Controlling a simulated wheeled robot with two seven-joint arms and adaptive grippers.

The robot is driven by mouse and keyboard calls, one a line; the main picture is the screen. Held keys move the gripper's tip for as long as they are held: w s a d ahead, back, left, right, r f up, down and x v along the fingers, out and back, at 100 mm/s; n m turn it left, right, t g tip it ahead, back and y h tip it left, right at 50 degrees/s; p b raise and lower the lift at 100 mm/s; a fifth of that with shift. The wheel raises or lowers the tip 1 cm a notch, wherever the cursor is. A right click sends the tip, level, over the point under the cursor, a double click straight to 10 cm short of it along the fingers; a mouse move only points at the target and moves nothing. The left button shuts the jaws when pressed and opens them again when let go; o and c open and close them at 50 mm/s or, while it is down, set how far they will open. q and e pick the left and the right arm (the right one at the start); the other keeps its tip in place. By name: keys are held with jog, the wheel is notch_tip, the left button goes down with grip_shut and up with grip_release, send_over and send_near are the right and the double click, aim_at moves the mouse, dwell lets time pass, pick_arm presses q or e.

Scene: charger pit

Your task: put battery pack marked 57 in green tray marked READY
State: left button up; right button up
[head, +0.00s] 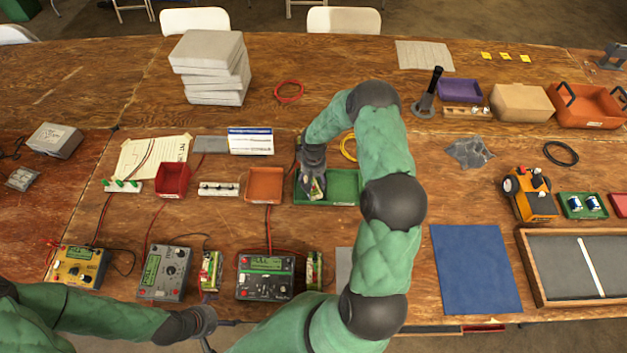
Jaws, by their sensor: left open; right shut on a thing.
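A green tray (345,187) lies near the middle of the table; my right arm partly covers it and I cannot read its marking. My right gripper (313,180) points down over the tray's left part, shut on a small yellow-green battery pack (316,191). The pack is at the tray, but I cannot tell whether it touches the floor. Its number is not legible. Two similar packs stand at the front, one beside the grey charger (210,272) and one beside the black charger (314,269). My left gripper (222,332) is open and empty at the front edge.
An orange tray (264,185) and a red tray (173,180) stand left of the green tray. Chargers with cables (164,272) line the front left. A blue mat (475,268) and a wooden-framed tray (523,262) lie right. A stack of grey slabs (210,65) stands behind.

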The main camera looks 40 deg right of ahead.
aim_at(314, 179)
pick_arm(q)
jog(key=shift+f, duration=0.1)
jog(key=shift+f, duration=0.1)
pick_arm(e)
jog(key=shift+w+f, duration=0.1)
jog(key=shift+f, duration=0.1)
jog(key=o, duration=1.7)
jog(key=shift+r, duration=0.1)
pick_arm(q)
jog(key=shift+r, duration=0.3)
pick_arm(e)
jog(key=shift+r, duration=0.35)
pick_arm(q)
jog(key=shift+r+p, duration=0.75)
jog(key=shift+p, duration=0.15)
pick_arm(e)
notch_tip(314, 179, up, 12)
jog(key=shift+f, duration=0.25)
